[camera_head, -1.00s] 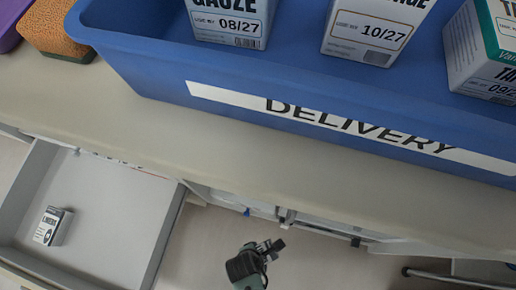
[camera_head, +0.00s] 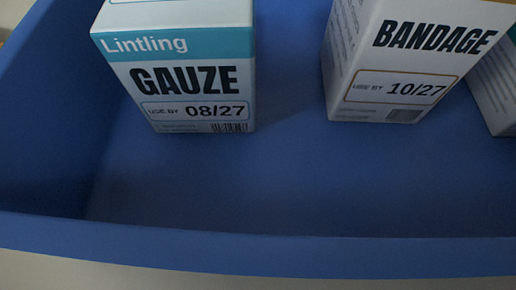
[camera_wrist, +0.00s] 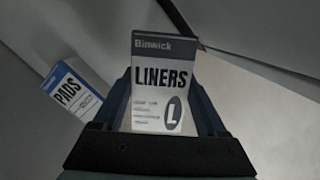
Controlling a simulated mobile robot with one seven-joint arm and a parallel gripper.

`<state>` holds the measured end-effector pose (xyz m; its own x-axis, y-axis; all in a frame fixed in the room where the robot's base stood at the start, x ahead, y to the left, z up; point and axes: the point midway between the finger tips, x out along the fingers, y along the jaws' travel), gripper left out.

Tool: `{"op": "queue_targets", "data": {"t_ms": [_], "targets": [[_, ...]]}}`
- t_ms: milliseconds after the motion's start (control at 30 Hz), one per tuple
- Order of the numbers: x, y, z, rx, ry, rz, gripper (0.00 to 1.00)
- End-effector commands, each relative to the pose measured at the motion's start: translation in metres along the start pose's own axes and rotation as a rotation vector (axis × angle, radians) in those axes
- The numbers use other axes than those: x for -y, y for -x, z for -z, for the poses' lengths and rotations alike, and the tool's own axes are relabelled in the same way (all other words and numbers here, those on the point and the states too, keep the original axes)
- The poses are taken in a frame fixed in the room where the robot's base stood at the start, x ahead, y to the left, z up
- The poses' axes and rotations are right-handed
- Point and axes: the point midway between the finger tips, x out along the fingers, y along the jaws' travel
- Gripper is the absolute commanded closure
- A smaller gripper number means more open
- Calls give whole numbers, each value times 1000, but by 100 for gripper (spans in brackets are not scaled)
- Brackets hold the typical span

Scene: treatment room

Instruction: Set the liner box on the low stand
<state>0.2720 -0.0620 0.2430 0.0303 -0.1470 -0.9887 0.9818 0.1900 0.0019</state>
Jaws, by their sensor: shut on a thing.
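The liner box (camera_wrist: 160,85) is white and grey with "LINERS" and a large "L" on its face. In the wrist view it sits between the two fingers of my gripper (camera_wrist: 168,100), which is shut on it. The box stands upright in that picture. My gripper is not in the head view now. The low stand cannot be made out in either current view.
A pads box (camera_wrist: 72,92) lies to the left of the liner box in the wrist view, beside pale walls. In the head view, a blue bin (camera_head: 200,245) holds a gauze box (camera_head: 185,75) and a bandage box (camera_head: 395,65). A third box (camera_head: 495,85) is cut off at right.

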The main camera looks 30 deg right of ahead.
Motion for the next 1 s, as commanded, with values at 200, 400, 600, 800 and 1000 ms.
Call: {"op": "queue_targets", "data": {"t_ms": [200,400,600,800,1000], "targets": [[-36,-8,-30,1,-2,-2,95],[-46,-7,-39,0,0,1,95],[-51,-26,-40,-1,1,2,95],[-51,-44,-38,0,0,1,95],[-52,-41,-38,0,1,1,95]]}}
